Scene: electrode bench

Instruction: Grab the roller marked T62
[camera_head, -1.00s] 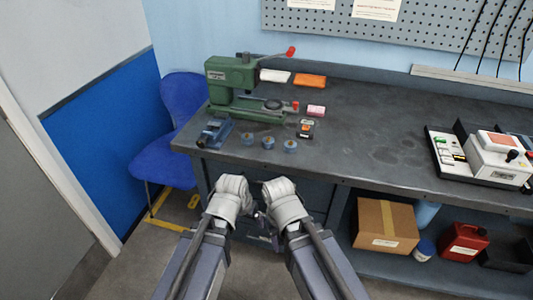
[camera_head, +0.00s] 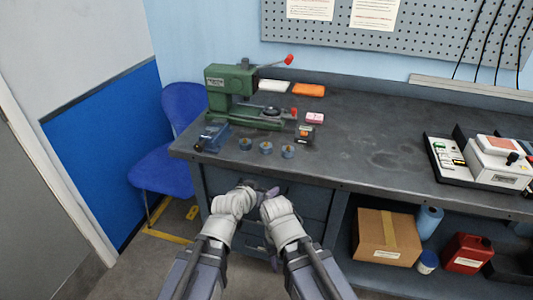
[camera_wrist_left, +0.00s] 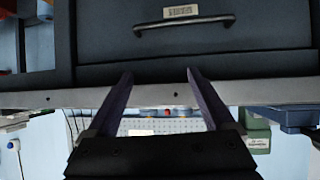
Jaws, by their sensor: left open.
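A green press (camera_head: 232,82) with a red-knobbed lever stands behind the rollers. The bench (camera_head: 375,145) is clear toward the middle. A drawer (camera_wrist_left: 200,45) fills the upper wrist view.

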